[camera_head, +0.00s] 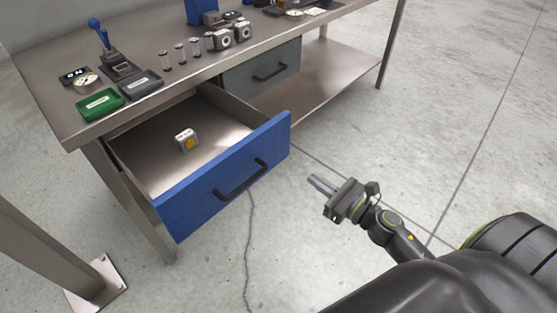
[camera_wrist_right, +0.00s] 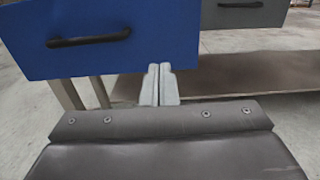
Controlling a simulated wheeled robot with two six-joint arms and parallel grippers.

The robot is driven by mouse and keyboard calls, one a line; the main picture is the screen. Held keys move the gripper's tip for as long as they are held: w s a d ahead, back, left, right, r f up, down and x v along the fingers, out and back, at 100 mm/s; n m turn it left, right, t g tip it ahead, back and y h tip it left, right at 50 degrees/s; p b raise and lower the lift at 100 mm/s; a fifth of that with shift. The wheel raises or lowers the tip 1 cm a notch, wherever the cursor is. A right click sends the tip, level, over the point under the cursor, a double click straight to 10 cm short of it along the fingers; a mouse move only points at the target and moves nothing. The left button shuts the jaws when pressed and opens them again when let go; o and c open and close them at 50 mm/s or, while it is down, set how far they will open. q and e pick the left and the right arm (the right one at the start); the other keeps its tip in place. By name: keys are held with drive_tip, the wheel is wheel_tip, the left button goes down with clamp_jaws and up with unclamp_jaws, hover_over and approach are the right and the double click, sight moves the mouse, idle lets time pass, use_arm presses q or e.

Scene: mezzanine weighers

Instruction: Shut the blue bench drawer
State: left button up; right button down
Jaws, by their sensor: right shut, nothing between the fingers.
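The blue bench drawer (camera_head: 222,180) stands pulled out from the metal workbench in the head view. It has a black bar handle (camera_head: 241,179) on its blue front. A small light-coloured block with a yellow round spot (camera_head: 187,140) lies inside it. My right gripper (camera_head: 317,183) is shut and empty, to the right of the drawer front and apart from it. In the right wrist view the drawer front (camera_wrist_right: 150,52) fills the upper left, with its handle (camera_wrist_right: 88,39), and the shut fingers (camera_wrist_right: 159,84) point toward its lower right part. My left gripper is out of view.
A grey drawer (camera_head: 262,71) sits shut beside the blue one. The bench top (camera_head: 50,50) carries a green tray (camera_head: 100,102), a dark scale with a blue lever (camera_head: 117,65) and several small weights. A lower shelf (camera_head: 340,72) runs beneath. A metal post (camera_head: 45,245) stands at left.

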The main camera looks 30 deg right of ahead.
sight(273, 151)
drive_tip(key=p+x, duration=0.3)
drive_tip(key=x, duration=0.8)
drive_tip(key=shift+w+a, duration=0.1)
drive_tip(key=shift+w, duration=0.3)
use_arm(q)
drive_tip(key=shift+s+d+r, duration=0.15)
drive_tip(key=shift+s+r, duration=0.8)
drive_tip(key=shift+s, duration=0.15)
use_arm(e)
drive_tip(key=shift+w+a, duration=0.2)
drive_tip(key=shift+w, duration=0.3)
